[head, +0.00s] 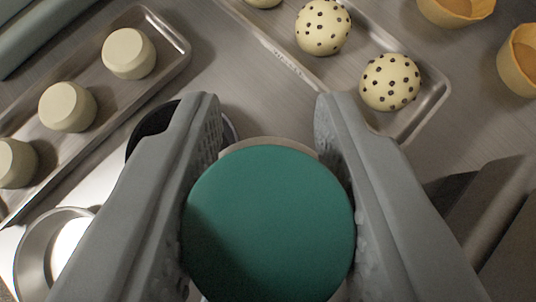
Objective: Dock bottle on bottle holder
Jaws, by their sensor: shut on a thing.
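My gripper (268,118) reaches in from the bottom of the head view, with one finger on each side of a round thing with a flat green top (268,225). I take this to be the bottle, seen from straight above. The fingers are shut on it. A pale rim shows just beyond its far edge, and its lower body is hidden. A dark round thing (145,128) is partly hidden behind the left finger. I cannot tell whether it is the bottle holder, and no other holder can be made out.
A metal tray (185,50) with pale dough pieces lies at the left. Another tray (440,92) with dotted buns lies at the top. Orange cups (520,62) stand at the upper right. A metal bowl (35,262) is at the lower left. Bare counter (245,85) shows between the trays.

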